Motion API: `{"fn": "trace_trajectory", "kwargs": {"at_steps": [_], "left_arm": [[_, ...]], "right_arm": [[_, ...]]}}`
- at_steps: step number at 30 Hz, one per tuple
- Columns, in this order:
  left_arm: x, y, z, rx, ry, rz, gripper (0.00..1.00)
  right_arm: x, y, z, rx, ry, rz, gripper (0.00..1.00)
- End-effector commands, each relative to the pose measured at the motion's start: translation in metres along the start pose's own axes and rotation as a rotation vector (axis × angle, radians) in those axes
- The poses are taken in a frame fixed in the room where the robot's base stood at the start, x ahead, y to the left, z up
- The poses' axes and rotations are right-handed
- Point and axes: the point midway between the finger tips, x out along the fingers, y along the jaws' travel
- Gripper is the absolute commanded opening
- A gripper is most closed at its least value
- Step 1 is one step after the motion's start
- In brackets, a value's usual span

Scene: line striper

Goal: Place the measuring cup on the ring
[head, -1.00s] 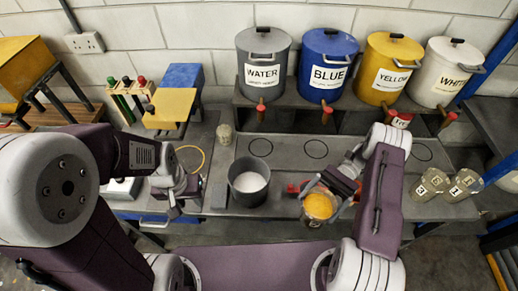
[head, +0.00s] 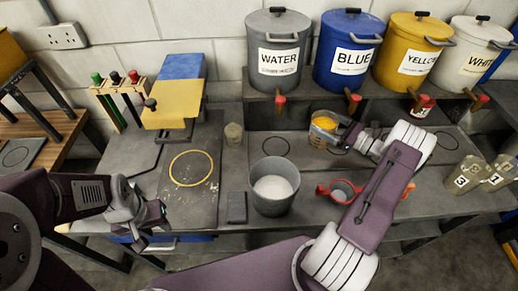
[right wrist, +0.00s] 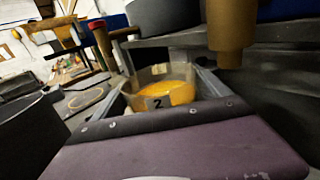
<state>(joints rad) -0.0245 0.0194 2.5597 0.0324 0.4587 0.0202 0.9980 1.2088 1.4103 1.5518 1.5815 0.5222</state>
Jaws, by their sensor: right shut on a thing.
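The measuring cup (head: 322,126) is clear, with yellow-orange contents. My right gripper (head: 334,130) is shut on it. The cup is upright or nearly so, near the blue drum's tap (head: 353,103). It also shows in the right wrist view (right wrist: 165,92), with a "2" on its side, between the fingers. A thin dark ring (head: 270,146) is drawn on the bench left of the cup; another at the right (head: 445,143) is partly behind my arm. The bench under the cup is mostly hidden, and I cannot tell if the cup touches it. My left gripper (head: 150,222) is empty at the front left; its opening is unclear.
A yellow ring (head: 191,168) lies at left. Labelled drums with taps stand on the shelf (head: 300,103) behind. Numbered clear cups (head: 466,176) are at right.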

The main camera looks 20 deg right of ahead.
Motion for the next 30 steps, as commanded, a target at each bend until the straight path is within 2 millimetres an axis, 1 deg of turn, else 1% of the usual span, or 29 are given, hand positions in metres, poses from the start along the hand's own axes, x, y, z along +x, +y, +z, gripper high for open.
{"fn": "trace_trajectory", "kwargs": {"at_steps": [1, 3, 8, 11, 17, 21, 24, 27, 30], "left_arm": [[0.005, 0.0, 0.001, 0.0, 0.0, 0.0, 0.36], [0.006, 0.0, 0.001, 0.0, 0.0, 0.0, 0.36], [0.004, 0.0, 0.001, 0.0, 0.0, 0.0, 0.36], [-0.003, 0.0, 0.0, 0.0, 0.0, 0.0, 0.36], [-0.022, 0.001, -0.002, 0.0, 0.0, 0.0, 0.36], [-0.034, 0.001, -0.004, 0.0, 0.0, 0.0, 0.36], [-0.04, 0.001, -0.004, 0.0, 0.0, 0.0, 0.36], [-0.042, 0.001, -0.004, 0.0, 0.0, 0.0, 0.36], [-0.043, 0.001, -0.004, 0.0, 0.0, 0.0, 0.36]], "right_arm": [[-0.006, -0.008, -0.002, -0.003, -0.004, -0.031, 0.13], [-0.011, -0.015, -0.003, -0.003, -0.003, -0.057, 0.13], [-0.01, -0.016, 0.0, -0.002, -0.004, -0.067, 0.13], [0.0, -0.007, 0.002, 0.001, -0.005, -0.062, 0.13], [0.037, 0.027, 0.004, 0.004, -0.003, -0.06, 0.13], [0.066, 0.053, 0.003, 0.003, -0.003, -0.057, 0.13], [0.081, 0.066, 0.002, 0.001, -0.003, -0.059, 0.13], [0.091, 0.074, 0.001, 0.0, -0.004, -0.061, 0.13], [0.094, 0.076, -0.001, -0.002, -0.004, -0.063, 0.13]]}}
